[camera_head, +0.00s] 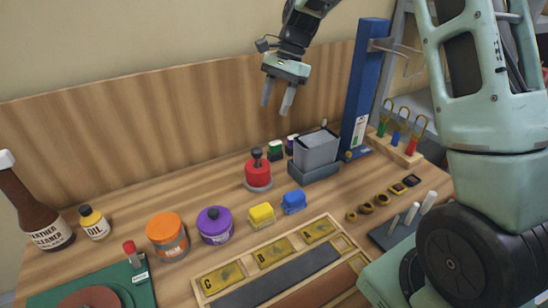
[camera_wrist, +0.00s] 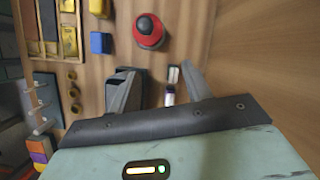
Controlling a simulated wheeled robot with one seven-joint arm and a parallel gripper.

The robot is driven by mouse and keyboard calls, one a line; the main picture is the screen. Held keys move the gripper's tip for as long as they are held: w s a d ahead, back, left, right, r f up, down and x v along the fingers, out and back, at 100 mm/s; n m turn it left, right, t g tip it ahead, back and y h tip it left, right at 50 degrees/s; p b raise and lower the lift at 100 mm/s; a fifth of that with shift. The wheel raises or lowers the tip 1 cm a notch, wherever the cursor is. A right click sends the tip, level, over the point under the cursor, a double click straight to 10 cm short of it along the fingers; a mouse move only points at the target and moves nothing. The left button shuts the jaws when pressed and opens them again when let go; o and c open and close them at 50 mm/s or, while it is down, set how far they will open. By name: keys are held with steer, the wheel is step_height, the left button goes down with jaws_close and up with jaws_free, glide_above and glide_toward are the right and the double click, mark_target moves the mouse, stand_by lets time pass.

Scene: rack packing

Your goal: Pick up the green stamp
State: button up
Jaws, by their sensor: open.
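The small green item (camera_head: 275,151), which looks like the green stamp, stands upright near the back of the wooden bench, behind a red round pot with a black knob (camera_head: 257,174). In the wrist view a small white-and-green item (camera_wrist: 173,74), likely the same one, shows between the finger ends, partly cut off by the right finger. My gripper (camera_head: 277,106) is open and empty, pointing down, well above the bench near the wooden back panel. It also shows in the wrist view (camera_wrist: 159,73). I cannot make out a stamp face.
A purple-and-white item (camera_head: 291,144) stands close to the right of the green one. A grey bin (camera_head: 317,150) and a tall blue post (camera_head: 363,85) stand further right. A blue block (camera_head: 294,202) and yellow block (camera_head: 262,214) lie in front. The back panel (camera_head: 150,122) is close behind.

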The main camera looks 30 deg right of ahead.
mark_target(276, 142)
steer(key=w+d+f+m, duration=0.2)
steer(key=w+d+m, duration=0.15)
steer(key=d, duration=0.45)
steer(key=shift+t, duration=0.3)
steer(key=x, duration=0.3)
steer(key=p+x, duration=0.1)
steer(key=x, duration=0.6)
steer(key=shift+s+a+f+p, duration=0.1)
steer(key=shift+s+a+p, duration=0.15)
steer(key=shift+p, duration=0.1)
steer(key=shift+a+p+x, duration=0.1)
steer(key=shift+p+x, duration=0.4)
steer(key=shift+x, duration=1.1)
steer(key=shift+a+p+x, duration=0.15)
steer(key=shift+p+x, duration=0.35)
steer(key=shift+x, duration=1.15)
steer(key=shift+w, duration=0.15)
jaws_close()
